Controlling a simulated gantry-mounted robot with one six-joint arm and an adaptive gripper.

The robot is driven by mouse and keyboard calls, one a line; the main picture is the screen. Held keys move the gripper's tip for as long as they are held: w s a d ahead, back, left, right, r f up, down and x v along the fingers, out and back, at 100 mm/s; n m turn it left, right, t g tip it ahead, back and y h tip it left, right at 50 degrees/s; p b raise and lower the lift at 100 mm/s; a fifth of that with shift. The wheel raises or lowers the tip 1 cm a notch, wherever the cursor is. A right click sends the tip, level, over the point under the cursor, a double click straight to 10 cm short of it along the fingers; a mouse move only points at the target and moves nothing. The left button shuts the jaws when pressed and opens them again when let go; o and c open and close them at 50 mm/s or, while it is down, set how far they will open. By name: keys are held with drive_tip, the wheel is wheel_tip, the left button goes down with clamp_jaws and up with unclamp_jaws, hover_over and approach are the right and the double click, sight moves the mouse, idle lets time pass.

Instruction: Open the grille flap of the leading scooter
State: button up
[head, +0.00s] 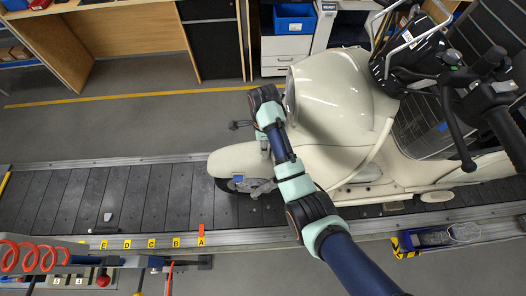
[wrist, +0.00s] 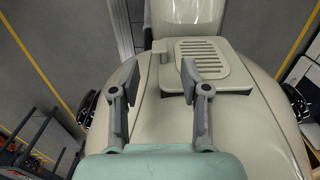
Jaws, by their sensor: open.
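The cream scooter (head: 335,95) stands on the slat conveyor in the head view, its front to the left. In the wrist view the grille flap (wrist: 203,60), a cream panel with slots, lies on the scooter's front body. It looks flat against the body; whether its edge is lifted at all I cannot tell. My gripper (wrist: 160,68) is open and empty. Its right finger overlaps the flap's lower left part in the picture, and its left finger is left of the flap. Contact cannot be made out. In the head view the flap is not discernible and my arm covers part of the scooter's front.
The conveyor (head: 70,200) is mostly bare left of the scooter, with a small pale object (head: 107,217) on it. Dark handlebars (head: 500,90) stick up on the right. Yellow lettered tags (head: 151,243) line the near rail. A blue bin (head: 295,18) stands on a cabinet behind.

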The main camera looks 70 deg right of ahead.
wheel_tip(320, 180, down, 6)
drive_tip(key=shift+f, duration=0.1)
clamp_jaws()
idle(0.5)
